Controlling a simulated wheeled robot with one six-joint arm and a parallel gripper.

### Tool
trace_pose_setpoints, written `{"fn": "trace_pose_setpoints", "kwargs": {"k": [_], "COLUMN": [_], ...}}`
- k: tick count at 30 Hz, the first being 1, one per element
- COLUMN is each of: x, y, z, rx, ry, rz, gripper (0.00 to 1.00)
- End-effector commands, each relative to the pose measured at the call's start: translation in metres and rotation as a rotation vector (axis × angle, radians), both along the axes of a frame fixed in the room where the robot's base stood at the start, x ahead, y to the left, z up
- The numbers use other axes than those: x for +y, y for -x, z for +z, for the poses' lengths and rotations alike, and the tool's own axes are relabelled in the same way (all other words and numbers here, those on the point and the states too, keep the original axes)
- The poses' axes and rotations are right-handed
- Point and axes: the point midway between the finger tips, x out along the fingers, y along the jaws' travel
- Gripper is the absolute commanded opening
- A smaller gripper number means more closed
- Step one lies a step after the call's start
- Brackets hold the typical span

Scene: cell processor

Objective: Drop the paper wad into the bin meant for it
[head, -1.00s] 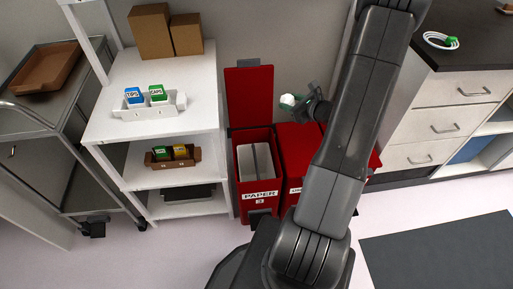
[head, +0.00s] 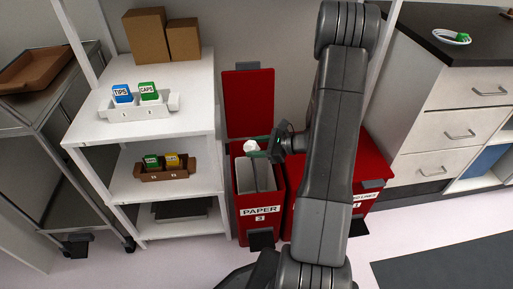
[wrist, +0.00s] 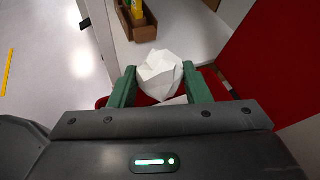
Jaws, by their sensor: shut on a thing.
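The white paper wad (head: 250,146) is held between the green fingers of my gripper (head: 260,147). In the wrist view the wad (wrist: 160,74) sits between both fingertips (wrist: 160,85). The red bin labelled PAPER 3 (head: 247,223) stands below with its lid (head: 249,103) raised. The wad is above the bin's opening, near its back part. A grey divider or liner shows inside the bin. In the wrist view the wad and my gripper hide most of the bin.
A second red bin (head: 369,172) with a closed lid stands to the right, partly behind my arm. A white shelf (head: 190,95) with boxes stands close on the left. White drawers (head: 450,126) are at the right.

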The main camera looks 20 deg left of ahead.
Motion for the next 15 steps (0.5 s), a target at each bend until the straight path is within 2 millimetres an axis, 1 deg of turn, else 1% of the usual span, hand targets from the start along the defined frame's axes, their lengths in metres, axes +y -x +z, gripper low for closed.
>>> {"fn": "trace_pose_setpoints", "kwargs": {"k": [1, 5, 12, 15], "x": [0.000, 0.000, 0.000, 0.000], "y": [0.000, 0.000, 0.000, 0.000], "z": [-0.009, -0.027, -0.068, -0.081], "rx": [0.001, 0.001, 0.001, 0.001], "ry": [0.000, 0.001, 0.001, 0.001], "rz": [0.000, -0.002, -0.002, -0.002], "gripper": [0.02, 0.02, 0.02, 0.02]}}
